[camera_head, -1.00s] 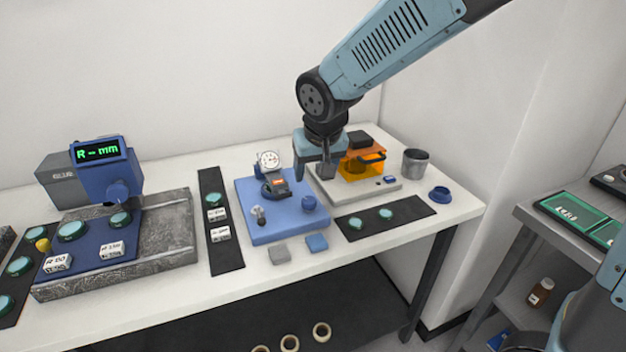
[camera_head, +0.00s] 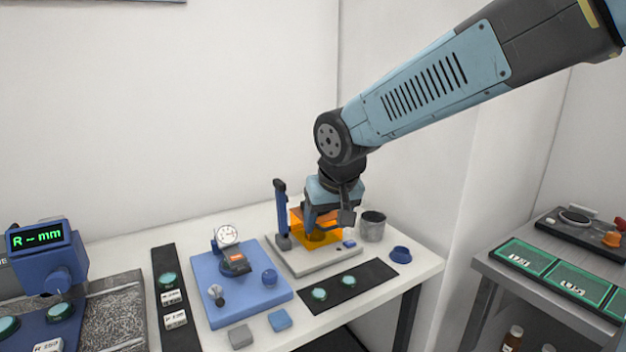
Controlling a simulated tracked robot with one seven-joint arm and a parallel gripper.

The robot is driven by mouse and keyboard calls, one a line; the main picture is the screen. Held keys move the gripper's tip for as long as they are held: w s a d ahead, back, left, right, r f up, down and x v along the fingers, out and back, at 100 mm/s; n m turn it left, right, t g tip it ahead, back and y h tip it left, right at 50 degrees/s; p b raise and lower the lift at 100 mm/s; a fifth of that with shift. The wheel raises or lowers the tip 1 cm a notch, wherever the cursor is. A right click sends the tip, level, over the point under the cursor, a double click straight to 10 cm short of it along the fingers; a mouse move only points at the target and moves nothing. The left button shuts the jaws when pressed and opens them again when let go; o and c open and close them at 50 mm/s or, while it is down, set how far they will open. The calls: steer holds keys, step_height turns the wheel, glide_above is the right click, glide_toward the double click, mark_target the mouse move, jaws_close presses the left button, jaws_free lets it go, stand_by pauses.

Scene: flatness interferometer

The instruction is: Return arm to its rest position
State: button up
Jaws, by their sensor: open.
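My gripper (camera_head: 328,218) hangs at the end of my blue-grey arm, pointing down over the grey-white instrument base (camera_head: 318,262) on the white table. Its two fingers are apart, in front of the orange see-through cover (camera_head: 318,232) on that base. I see nothing held between them. Whether a finger touches the cover cannot be told. My gripper hides part of the cover.
A blue upright post (camera_head: 281,205) stands left of the cover. A blue plate (camera_head: 238,293) with a dial gauge (camera_head: 227,236) is further left. A grey cup (camera_head: 373,226) and blue ring (camera_head: 401,254) are to the right. White walls stand behind.

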steer(key=s+d+r+m, duration=0.2)
steer(key=s+d, duration=0.5)
steer(key=d, duration=0.4)
steer(key=s+d+r+m+t+h, duration=0.1)
steer(key=s+d+r, duration=0.2)
steer(key=s+d, duration=0.3)
steer(key=d, duration=0.5)
steer(key=shift+s+m+h, duration=0.3)
steer(key=shift+s+m, duration=0.05)
steer(key=shift+m, duration=0.05)
steer(key=shift+a, duration=0.1)
